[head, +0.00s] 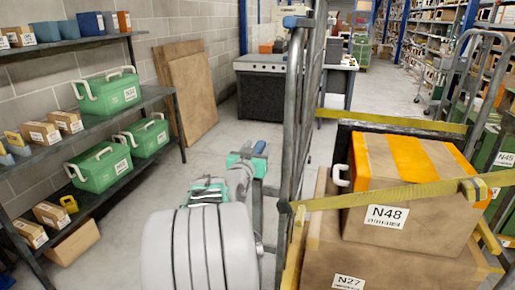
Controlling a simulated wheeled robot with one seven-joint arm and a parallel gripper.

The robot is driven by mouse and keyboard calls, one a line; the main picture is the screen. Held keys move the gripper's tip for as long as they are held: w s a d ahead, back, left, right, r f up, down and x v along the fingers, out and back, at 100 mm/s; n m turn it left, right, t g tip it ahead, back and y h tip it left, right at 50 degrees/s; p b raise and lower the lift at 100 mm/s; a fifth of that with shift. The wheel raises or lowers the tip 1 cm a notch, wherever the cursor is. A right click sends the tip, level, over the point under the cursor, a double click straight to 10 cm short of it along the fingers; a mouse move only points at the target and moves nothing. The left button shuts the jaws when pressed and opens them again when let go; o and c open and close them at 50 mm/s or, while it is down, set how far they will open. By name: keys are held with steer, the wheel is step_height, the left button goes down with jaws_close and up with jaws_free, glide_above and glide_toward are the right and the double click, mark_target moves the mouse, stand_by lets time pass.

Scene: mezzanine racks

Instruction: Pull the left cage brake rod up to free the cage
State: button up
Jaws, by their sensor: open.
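The cage (293,130) stands right of centre, with a tall grey tubular frame. A short upright grey bar (257,212) stands just left of the frame's near side; it looks like the left brake rod, but I cannot tell for sure. My gripper (257,150), grey and teal, is at the end of my arm, left of the frame and close to the upper end of that bar. It is open with nothing visible in it. My thick white arm hides the floor and the lower part of the cage's left side. I cannot tell whether the fingers are around the bar.
Cartons N48 (400,185) and N27 (385,268) sit in the cage behind yellow straps (385,196). A shelf rack (95,124) with green crates (112,92) stands left. Brown boards (190,92) lean on the wall. A workbench (270,64) is behind. Floor between is clear.

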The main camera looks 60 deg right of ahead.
steer(key=shift+c, duration=0.2)
jaws_close()
stand_by(0.3)
stand_by(0.8)
